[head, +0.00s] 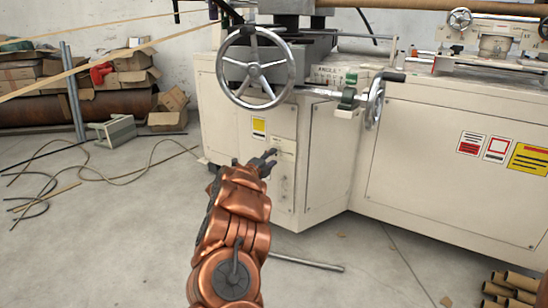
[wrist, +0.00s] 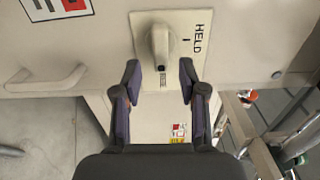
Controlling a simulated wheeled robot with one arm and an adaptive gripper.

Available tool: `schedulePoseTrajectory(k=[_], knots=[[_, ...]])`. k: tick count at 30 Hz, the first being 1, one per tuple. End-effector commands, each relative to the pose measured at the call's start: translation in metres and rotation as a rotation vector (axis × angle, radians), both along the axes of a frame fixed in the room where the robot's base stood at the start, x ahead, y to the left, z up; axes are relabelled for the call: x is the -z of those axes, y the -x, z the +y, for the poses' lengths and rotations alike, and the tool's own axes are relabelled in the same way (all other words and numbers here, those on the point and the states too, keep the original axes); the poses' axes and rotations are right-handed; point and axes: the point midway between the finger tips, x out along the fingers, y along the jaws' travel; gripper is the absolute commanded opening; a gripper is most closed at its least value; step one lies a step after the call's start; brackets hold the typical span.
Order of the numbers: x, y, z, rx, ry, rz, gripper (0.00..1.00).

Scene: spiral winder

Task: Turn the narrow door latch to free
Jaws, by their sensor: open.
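The narrow door latch (wrist: 164,44) is a pale knob with a raised grip bar on a cream plate (wrist: 143,22) in the wrist view. The word HELD and a short dark mark stand on the plate, right of the knob. My gripper (wrist: 160,80) is open, one dark finger to each side, with its tips just below the knob in the picture. Nothing is between the fingers. In the head view my gripper (head: 268,160) is at the front of the cream cabinet (head: 318,150); the latch itself is not clear there.
A pale bar handle (wrist: 45,78) juts out left of the latch in the wrist view. In the head view a large handwheel (head: 256,68) and a smaller handwheel (head: 375,102) stick out above my gripper. A metal rod (head: 306,263) lies on the floor.

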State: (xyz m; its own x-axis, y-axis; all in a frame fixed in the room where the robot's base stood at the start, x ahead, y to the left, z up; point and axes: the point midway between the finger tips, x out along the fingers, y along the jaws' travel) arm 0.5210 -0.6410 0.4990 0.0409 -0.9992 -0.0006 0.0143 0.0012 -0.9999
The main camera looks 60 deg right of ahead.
Motion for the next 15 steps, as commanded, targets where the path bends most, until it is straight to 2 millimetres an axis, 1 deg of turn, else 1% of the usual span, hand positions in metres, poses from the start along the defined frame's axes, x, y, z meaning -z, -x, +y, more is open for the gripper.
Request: schedulePoseTrajectory(k=[3,15], knots=[[0.0,0.0,0.016,-0.002,-0.004,-0.003,0.42],[-0.001,0.002,0.069,-0.002,-0.002,-0.002,0.42]])
